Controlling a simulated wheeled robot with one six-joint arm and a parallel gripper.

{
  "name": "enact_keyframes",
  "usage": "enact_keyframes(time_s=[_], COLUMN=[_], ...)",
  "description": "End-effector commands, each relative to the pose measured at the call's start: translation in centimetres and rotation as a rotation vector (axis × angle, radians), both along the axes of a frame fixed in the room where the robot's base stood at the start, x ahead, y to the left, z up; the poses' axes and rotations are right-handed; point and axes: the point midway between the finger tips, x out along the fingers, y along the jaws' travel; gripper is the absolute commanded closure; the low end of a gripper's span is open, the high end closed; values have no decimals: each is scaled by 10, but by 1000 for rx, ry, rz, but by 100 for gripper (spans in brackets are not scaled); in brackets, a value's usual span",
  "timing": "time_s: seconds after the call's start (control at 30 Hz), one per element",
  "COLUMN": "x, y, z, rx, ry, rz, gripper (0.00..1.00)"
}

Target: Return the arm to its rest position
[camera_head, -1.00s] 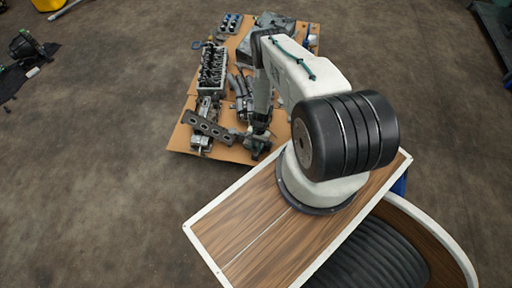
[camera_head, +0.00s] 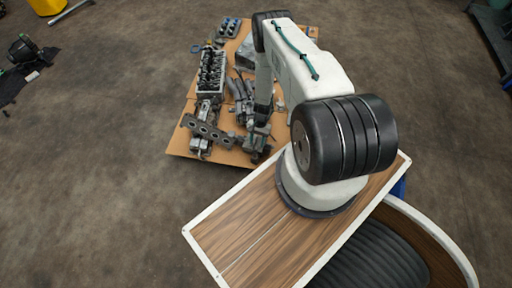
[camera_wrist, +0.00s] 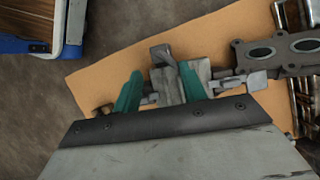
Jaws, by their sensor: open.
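My arm stands on the wood-topped base, reaches away from the head camera and bends down over the cardboard sheet (camera_head: 182,143). My gripper (camera_head: 260,152) is low near the sheet's front right edge, partly hidden by the arm. In the wrist view, the gripper's two green fingers (camera_wrist: 160,70) are spread apart. Nothing is clearly held between them. A grey metal part (camera_wrist: 168,80) lies below and between the fingers; I cannot tell whether they touch it.
A flat metal gasket plate (camera_head: 207,130) lies beside the gripper. An engine block (camera_head: 211,72) and several other metal parts crowd the sheet. A yellow container (camera_head: 46,5) stands far left.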

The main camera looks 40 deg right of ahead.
Motion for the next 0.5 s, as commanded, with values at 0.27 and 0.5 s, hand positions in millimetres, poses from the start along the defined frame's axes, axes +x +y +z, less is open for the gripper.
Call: enact_keyframes(time_s=[0.27, 0.5], x=[2, 2], y=[-5, -5], z=[15, 15], rx=[1, 1], ry=[1, 1], rz=[-1, -1], gripper=[58, 58])
